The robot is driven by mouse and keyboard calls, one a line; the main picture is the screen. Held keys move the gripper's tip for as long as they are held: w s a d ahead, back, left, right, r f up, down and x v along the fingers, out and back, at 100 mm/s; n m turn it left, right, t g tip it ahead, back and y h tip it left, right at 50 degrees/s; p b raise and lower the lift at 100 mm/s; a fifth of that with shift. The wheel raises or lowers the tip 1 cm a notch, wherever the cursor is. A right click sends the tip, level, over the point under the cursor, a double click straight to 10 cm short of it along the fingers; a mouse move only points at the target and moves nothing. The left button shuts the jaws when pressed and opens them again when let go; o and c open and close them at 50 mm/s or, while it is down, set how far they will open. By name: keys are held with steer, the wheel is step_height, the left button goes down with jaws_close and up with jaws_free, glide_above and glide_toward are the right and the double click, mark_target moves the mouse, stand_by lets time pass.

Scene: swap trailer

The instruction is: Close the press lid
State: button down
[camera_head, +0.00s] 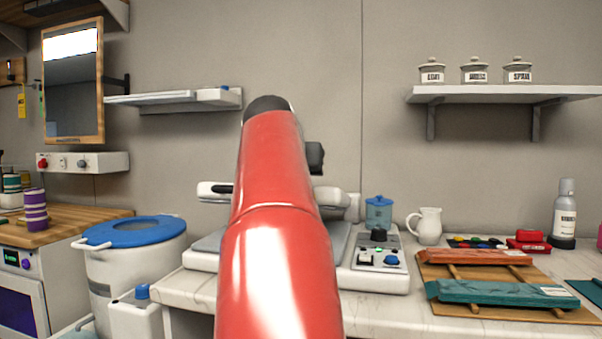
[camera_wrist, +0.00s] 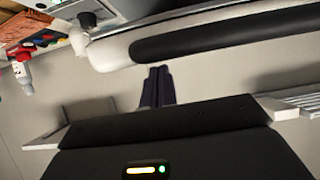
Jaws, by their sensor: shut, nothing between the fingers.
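The press (camera_head: 370,279) stands on the white counter, with a grey plate and a control panel with knobs and buttons. My red arm hides its middle. A white bar with a black grip, the lid handle (camera_head: 213,188), stands out above the plate on the left, so the lid looks raised; most of it is hidden. In the wrist view the handle (camera_wrist: 215,35) crosses the top as a white bar with a black sleeve. My gripper (camera_wrist: 158,70) has its dark fingers shut and empty, tips just short of the handle's edge. I cannot tell if they touch.
Right of the press are a blue jar (camera_head: 379,211), a white pitcher (camera_head: 427,224) and a wooden board (camera_head: 450,272) with wrapped packages. A white bin with a blue lid (camera_head: 135,231) stands left. Wall shelves hang above on both sides (camera_head: 505,95).

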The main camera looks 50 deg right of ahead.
steer(key=shift+f, duration=0.1)
steer(key=shift+t+h, duration=0.4)
steer(key=shift+h, duration=0.3)
steer(key=f+b, duration=0.2)
steer(key=b, duration=0.1)
steer(key=a+f+b, duration=0.1)
steer(key=f+b, duration=0.2)
steer(key=b, duration=0.1)
steer(key=f+b, duration=0.3)
steer(key=b, duration=0.1)
steer(key=shift+s+a, duration=0.3)
steer(key=shift+f+b, duration=0.5)
steer(key=shift+f, duration=0.15)
step_height(320, 180, up, 5)
steer(key=p, duration=0.4)
steer(key=shift+a, duration=0.1)
steer(key=f+v, duration=0.1)
steer(key=v, duration=0.9)
steer(key=shift+s+a, duration=0.2)
steer(key=shift+a, duration=0.05)
steer(key=shift+w, duration=0.1)
